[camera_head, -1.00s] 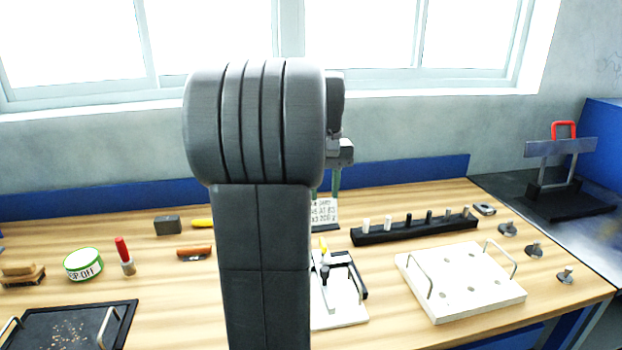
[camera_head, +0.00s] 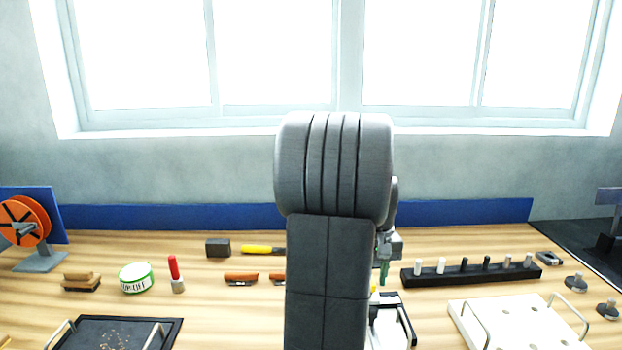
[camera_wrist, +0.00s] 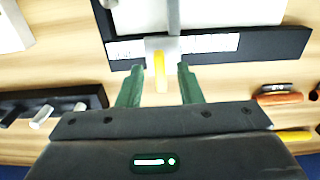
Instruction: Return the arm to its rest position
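My arm stands upright in the middle of the head view, bent over at the top. My gripper (camera_head: 384,272) hangs beyond it, mostly hidden behind my arm links. In the wrist view its two green fingers (camera_wrist: 159,86) stand apart with a clear gap. A yellow piece (camera_wrist: 160,72) shows between and just past the fingertips, on the white-and-black fixture (camera_wrist: 275,46). No finger visibly touches it. The same fixture (camera_head: 390,330) is partly hidden by my arm in the head view.
A black peg rack (camera_head: 470,273) and a white plate with handles (camera_head: 500,335) lie right. A dark tray (camera_head: 172,325), tin (camera_head: 136,278), red-handled brush (camera_head: 174,268), wooden brush (camera_head: 81,281) and orange reel (camera_head: 25,222) are left. Windows stand behind the bench.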

